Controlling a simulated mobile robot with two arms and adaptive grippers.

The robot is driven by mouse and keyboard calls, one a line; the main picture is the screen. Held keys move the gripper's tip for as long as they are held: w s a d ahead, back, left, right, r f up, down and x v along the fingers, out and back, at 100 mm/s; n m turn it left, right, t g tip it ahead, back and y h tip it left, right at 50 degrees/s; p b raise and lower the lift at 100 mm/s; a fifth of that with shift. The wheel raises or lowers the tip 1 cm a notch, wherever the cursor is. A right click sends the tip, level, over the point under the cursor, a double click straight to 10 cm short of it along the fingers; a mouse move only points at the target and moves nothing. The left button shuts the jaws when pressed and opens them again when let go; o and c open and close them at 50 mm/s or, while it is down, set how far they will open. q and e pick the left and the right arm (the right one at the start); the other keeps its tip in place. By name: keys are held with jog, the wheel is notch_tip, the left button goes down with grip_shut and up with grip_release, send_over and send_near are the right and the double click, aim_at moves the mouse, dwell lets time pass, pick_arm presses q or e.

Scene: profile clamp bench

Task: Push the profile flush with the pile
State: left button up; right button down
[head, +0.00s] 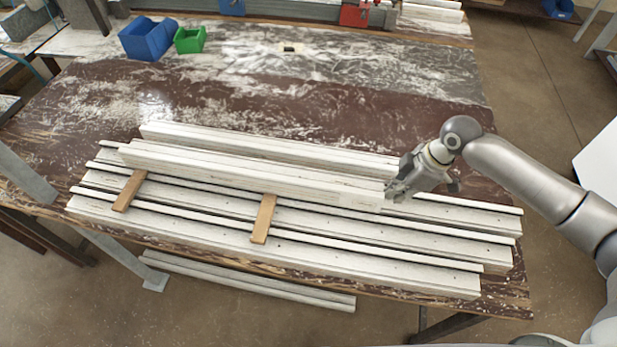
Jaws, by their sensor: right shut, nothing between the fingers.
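The pile of long white profiles (370,262) lies lengthwise along the front of the bench. Two long white profiles rest higher up, a front one (240,172) and a rear one (260,144), roughly parallel to the pile. Their left ends sit inward of the left ends of the lower layer. My right gripper (391,194) is shut and empty at the right end of the front upper profile, touching it or very close; the exact contact is hidden. It also covers part of the rear profile's right end. My left gripper is not in view.
Two wooden strips (264,219) (129,190) lie across the pile. A blue bin (148,39) and a green bin (190,40) stand at the back left of the bench (330,105). The dusty bench surface behind the profiles is mostly clear. More profiles (250,280) lie below the front edge.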

aim_at(354, 187)
jog(key=shift+w+a+b, duration=0.45)
jog(key=shift+a+b, duration=0.05)
jog(key=shift+a, duration=1.05)
jog(key=shift+w+a+b, duration=0.5)
jog(key=shift+a+b, duration=0.05)
jog(key=shift+a, duration=1.05)
jog(key=shift+w+a+b, duration=0.45)
jog(key=shift+a+b, duration=0.05)
jog(key=shift+a, duration=1.05)
jog(key=shift+a+r, duration=0.1)
jog(key=shift+a, duration=0.2)
jog(key=shift+w+a+p, duration=0.2)
jog(key=shift+a, duration=0.4)
jog(key=shift+w+a+p, duration=0.2)
jog(key=shift+a, duration=0.4)
jog(key=shift+w+a, duration=0.2)
jog(key=shift+a, duration=0.4)
jog(key=shift+w+a, duration=0.15)
jog(key=shift+a, duration=0.4)
jog(key=shift+w+a, duration=0.15)
jog(key=shift+a, duration=0.4)
jog(key=shift+d+p, duration=0.15)
jog(key=shift+p, duration=0.25)
jog(key=shift+s+d+p, duration=0.25)
jog(key=shift+d+p, duration=0.2)
jog(key=shift+d, duration=0.2)
notch_tip(354, 187, up, 7)
jog(key=p, duration=0.7)
